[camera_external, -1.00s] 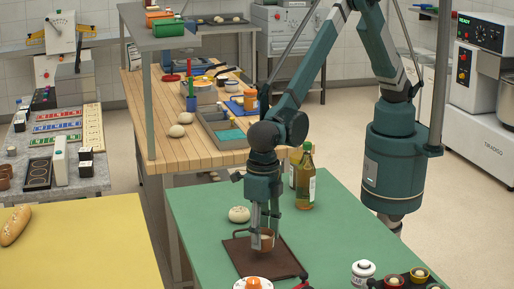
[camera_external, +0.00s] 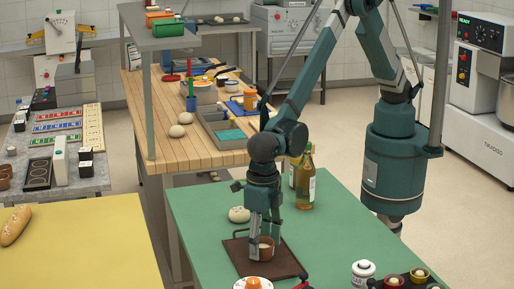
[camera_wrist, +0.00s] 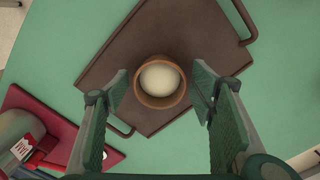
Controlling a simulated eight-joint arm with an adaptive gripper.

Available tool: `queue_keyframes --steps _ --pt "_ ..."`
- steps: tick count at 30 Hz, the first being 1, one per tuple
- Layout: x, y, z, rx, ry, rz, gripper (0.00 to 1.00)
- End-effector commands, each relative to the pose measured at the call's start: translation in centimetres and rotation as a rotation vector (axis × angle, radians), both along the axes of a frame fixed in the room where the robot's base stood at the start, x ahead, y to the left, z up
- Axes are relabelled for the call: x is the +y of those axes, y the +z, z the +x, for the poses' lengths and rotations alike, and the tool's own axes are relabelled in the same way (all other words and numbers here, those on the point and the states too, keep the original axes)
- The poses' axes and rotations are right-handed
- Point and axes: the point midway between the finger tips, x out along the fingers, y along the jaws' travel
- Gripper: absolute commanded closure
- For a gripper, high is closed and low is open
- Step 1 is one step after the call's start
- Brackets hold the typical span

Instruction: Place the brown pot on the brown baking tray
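The brown pot (camera_external: 266,252), a small round cup with pale contents, stands upright on the brown baking tray (camera_external: 240,252) on the green table. In the wrist view the pot (camera_wrist: 143,97) appears over the middle of the flat, dark brown tray (camera_wrist: 112,68), which has a handle at each of two ends. My gripper (camera_external: 265,243) is low over the tray with its fingers around the pot. In the wrist view my gripper (camera_wrist: 160,76) is open, with a gap visible between each finger and the pot. The near finger partly hides the pot in the external view.
A round bread (camera_external: 239,214) and oil bottles (camera_external: 306,185) stand behind the tray. A plate with an orange item (camera_external: 253,283) is at the tray's front edge. A white jar (camera_external: 363,272) stands to the right. A red item (camera_wrist: 35,105) lies beside the tray.

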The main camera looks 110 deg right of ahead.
Motion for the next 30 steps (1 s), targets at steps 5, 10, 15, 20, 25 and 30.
queue_keyframes --steps 5,10,15,20,25,30 --pt "0.0 0.0 0.0 0.0 0.0 0.0 0.44" --pt "0.0 0.3 0.0 0.0 0.0 0.0 0.44" --pt "0.0 1.4 0.0 0.0 0.0 0.0 0.44" --pt "0.0 3.5 0.0 0.0 0.0 0.0 0.44" --pt "0.0 6.3 0.0 0.0 0.0 0.0 0.44" --pt "0.0 9.0 0.0 0.0 0.0 0.0 0.44"
